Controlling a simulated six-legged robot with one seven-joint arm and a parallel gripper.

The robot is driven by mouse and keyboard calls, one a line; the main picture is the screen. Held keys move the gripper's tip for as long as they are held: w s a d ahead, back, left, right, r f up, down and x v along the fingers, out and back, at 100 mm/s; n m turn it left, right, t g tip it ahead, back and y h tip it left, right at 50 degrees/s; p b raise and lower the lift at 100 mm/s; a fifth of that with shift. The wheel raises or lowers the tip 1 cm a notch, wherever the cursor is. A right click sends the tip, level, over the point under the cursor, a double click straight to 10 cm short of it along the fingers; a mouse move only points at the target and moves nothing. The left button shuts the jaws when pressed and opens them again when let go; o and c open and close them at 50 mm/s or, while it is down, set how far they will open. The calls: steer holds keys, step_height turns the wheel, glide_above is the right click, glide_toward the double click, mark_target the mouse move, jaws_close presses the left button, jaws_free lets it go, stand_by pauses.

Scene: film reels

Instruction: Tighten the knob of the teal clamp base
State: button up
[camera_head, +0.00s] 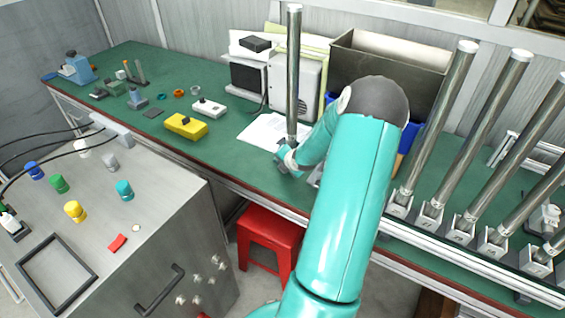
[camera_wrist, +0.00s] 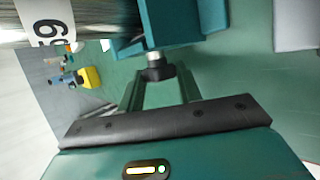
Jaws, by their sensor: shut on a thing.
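The teal clamp base (camera_wrist: 180,22) fills the top middle of the wrist view as a blocky body. A dark knob (camera_wrist: 155,72) on a short metal stem sticks out of it towards my gripper (camera_wrist: 156,82). My gripper is shut on the knob, with one finger on each side. A shiny metal post (camera_head: 293,75) stands upright at the base in the head view. It also shows at the upper left of the wrist view with a white number label (camera_wrist: 45,22). In the head view my arm and wrist partly cover the clamp base.
The green bench (camera_head: 225,155) carries a yellow box (camera_head: 186,126), paper (camera_head: 262,132), a grey speaker-like unit (camera_head: 295,85) and a large dark bin (camera_head: 385,65). Several metal posts in pale bases stand at right. A red stool (camera_head: 268,228) is below the bench edge.

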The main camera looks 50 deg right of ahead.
steer(key=shift+s+f+m+t, duration=0.1)
steer(key=shift+m+t, duration=0.1)
steer(key=shift+t, duration=0.7)
steer(key=shift+s+f+m+t, duration=0.1)
steer(key=shift+m+t, duration=0.1)
steer(key=shift+t, duration=0.7)
steer(key=o, duration=1)
steer(key=shift+w, duration=0.1)
steer(key=v, duration=1.4)
steer(key=shift+f, duration=0.2)
